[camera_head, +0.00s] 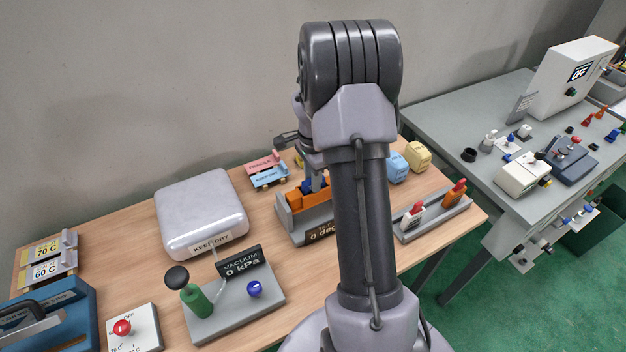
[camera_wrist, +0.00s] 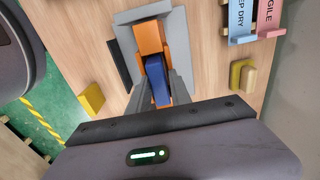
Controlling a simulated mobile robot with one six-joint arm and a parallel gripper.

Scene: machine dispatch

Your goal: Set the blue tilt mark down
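The blue tilt mark (camera_wrist: 157,82) is between the fingertips of my gripper (camera_wrist: 158,78) in the wrist view, with a finger close against each side. It lies over an orange block (camera_wrist: 149,38) on a grey tray-like stand (camera_wrist: 178,30). In the head view the blue piece (camera_head: 308,185) shows just above the orange block (camera_head: 300,199) on the stand (camera_head: 286,221), beneath my wrist. My arm hides part of the stand and its dark display, which reads about 0 deg. I cannot tell whether the blue piece touches the orange block.
Pink and blue label holders (camera_head: 264,165) stand behind the stand. Blue and yellow blocks (camera_head: 418,156) and a grey rack (camera_head: 435,220) lie to the right. A white KEEP DRY case (camera_head: 201,213) and a vacuum gauge (camera_head: 240,262) are left. Bare wood lies between.

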